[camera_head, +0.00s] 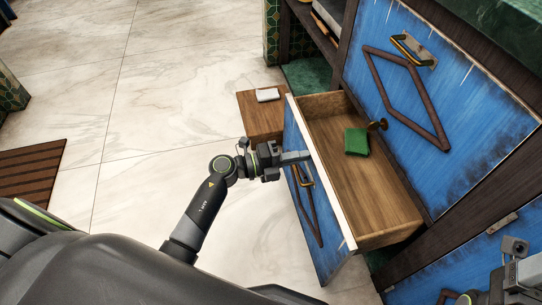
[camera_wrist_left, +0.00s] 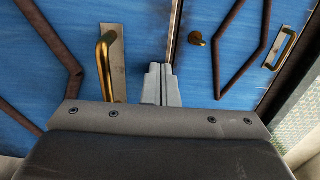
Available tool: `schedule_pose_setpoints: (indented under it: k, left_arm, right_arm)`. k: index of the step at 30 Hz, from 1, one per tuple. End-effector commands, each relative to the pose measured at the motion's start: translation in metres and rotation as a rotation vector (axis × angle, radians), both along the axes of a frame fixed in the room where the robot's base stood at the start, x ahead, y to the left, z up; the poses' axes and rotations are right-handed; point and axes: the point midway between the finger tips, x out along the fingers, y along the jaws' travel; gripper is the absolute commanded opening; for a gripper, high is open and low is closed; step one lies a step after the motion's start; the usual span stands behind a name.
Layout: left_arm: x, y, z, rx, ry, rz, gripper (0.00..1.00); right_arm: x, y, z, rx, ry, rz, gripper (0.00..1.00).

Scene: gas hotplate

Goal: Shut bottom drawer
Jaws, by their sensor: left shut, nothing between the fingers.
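The open drawer (camera_head: 370,195) has a wooden inside and a blue front (camera_head: 322,225) with brown diamond trim, and it stands well out from the cabinet. A small green item (camera_head: 356,141) lies in it. Its brass handle (camera_head: 304,177) is partly hidden by my left gripper (camera_head: 308,155); the handle (camera_wrist_left: 103,65) shows clearly in the left wrist view. My left gripper is shut and empty, its fingertips (camera_wrist_left: 162,85) at the drawer front's upper edge, beside the handle. Whether they touch is unclear. Part of my right arm shows at the bottom right; its fingers cannot be made out.
A blue panel (camera_head: 440,90) with a handle (camera_head: 413,50) and a round knob (camera_head: 378,125) stands behind the drawer. A small wooden table (camera_head: 262,112) with a white item (camera_head: 268,95) is beside the drawer.

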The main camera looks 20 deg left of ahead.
Motion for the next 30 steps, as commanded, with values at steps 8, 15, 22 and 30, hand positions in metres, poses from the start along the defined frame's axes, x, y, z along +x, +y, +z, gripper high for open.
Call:
schedule_pose_setpoints:
  k: [8, 15, 22, 30]
  left_arm:
    - [0.041, -0.061, 0.004, -0.006, -0.003, -0.002, 0.00]
    - [0.066, -0.098, 0.002, -0.003, -0.002, -0.001, 0.00]
    - [0.078, -0.115, 0.001, -0.002, -0.002, 0.001, 0.00]
    - [0.081, -0.119, 0.001, -0.001, -0.002, 0.002, 0.00]
  right_arm:
    - [-0.002, -0.001, 0.011, -0.021, 0.025, 0.023, 0.90]
    - [-0.002, -0.002, 0.011, -0.023, 0.025, 0.025, 0.90]
    - [-0.002, -0.001, 0.010, -0.024, 0.026, 0.024, 0.90]
    - [-0.002, -0.001, 0.010, -0.024, 0.025, 0.023, 0.90]
